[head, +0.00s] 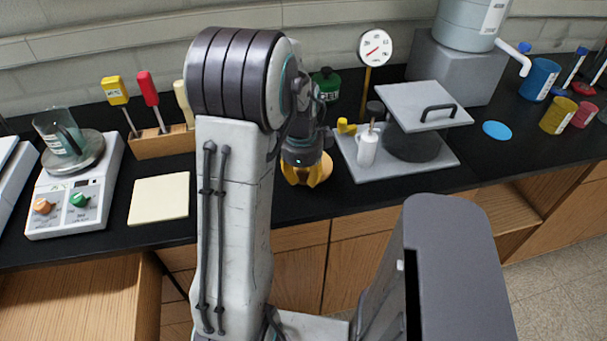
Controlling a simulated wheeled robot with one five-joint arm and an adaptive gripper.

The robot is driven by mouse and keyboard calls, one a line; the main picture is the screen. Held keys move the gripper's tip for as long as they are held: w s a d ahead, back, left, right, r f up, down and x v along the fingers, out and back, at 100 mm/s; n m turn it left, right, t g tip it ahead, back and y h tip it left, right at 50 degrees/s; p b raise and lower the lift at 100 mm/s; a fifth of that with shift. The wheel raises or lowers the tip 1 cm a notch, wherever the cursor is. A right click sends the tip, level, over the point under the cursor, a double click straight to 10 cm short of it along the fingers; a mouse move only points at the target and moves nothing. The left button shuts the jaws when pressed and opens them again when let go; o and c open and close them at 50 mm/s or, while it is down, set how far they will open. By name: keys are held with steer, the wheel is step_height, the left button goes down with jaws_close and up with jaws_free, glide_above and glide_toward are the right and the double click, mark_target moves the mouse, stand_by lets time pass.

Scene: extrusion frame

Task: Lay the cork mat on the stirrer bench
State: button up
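My gripper (304,182), with yellow fingers, points down over the black bench top (235,228) near its front edge, in the middle of the head view. A round tan disc (327,166), likely the cork mat, shows partly behind the fingers; the rest of it is hidden. I cannot tell whether the fingers touch or hold it, or whether they are open. The stirrer (75,195), a white unit with orange and green knobs, stands on the bench at the left with a beaker (59,137) on its round plate.
A cream square pad (160,198) lies right of the stirrer. Behind it is a wooden rack (155,144) with coloured-handled tools. A grey press-like device (430,172) stands right of my gripper. Blue and yellow cups are at the far right. Bare bench shows along the front.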

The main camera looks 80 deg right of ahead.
steer(key=shift+o, duration=0.8)
steer(key=shift+r, duration=0.1)
steer(key=shift+r, duration=0.25)
step_height(320, 180, up, 12)
steer(key=a+b, duration=0.1)
steer(key=b, duration=0.2)
steer(key=shift+a+f+b, duration=0.25)
steer(key=shift+a+b, duration=0.05)
steer(key=shift+a, duration=0.1)
